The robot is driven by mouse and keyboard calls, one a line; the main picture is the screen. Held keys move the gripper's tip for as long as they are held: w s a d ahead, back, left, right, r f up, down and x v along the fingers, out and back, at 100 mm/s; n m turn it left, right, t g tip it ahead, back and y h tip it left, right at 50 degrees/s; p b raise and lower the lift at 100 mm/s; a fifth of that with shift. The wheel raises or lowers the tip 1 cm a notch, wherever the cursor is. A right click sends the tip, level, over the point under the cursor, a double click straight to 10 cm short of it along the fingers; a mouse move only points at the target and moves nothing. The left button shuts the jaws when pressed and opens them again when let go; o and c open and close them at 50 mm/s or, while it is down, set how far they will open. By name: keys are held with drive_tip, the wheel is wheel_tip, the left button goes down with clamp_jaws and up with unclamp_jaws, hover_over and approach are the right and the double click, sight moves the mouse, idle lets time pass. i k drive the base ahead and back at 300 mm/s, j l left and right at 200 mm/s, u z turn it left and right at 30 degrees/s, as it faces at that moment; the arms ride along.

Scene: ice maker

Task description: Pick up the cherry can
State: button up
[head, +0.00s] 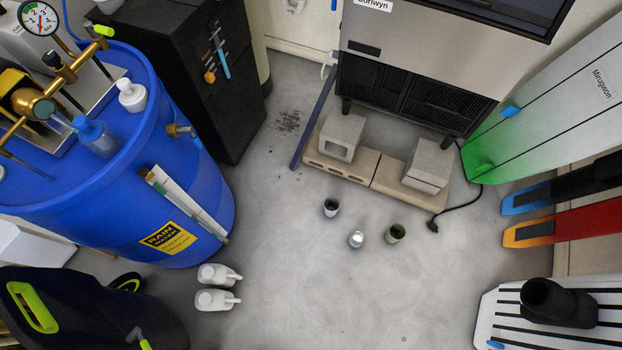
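Three small cylindrical containers stand close together on the grey floor in the middle of the head view. One is a dark, open-looking container (331,208), one is a silvery can with a bright top (356,239), and one is a dark olive-green container (396,234). The olive one is right of the silvery one, and the dark one is to its upper left. No label is readable, so I cannot tell which is the cherry can. My gripper is not in view.
A blue rain barrel (120,215) stands left, with two white jugs (215,300) on the floor near it. A steel ice maker (430,70) stands behind on concrete blocks (342,136). Boards (545,100) lean at right; a black boot (555,305) is lower right. Floor around the containers is clear.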

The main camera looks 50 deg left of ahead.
sight(356, 239)
drive_tip(key=k+l+u, duration=0.4)
drive_tip(key=k+u, duration=0.4)
drive_tip(key=k, duration=0.2)
drive_tip(key=k+l, duration=0.1)
drive_tip(key=i+l+u, duration=0.3)
drive_tip(key=i+l, duration=0.45)
drive_tip(key=i, duration=0.3)
drive_tip(key=i+l+u, duration=0.3)
drive_tip(key=i+l, duration=0.65)
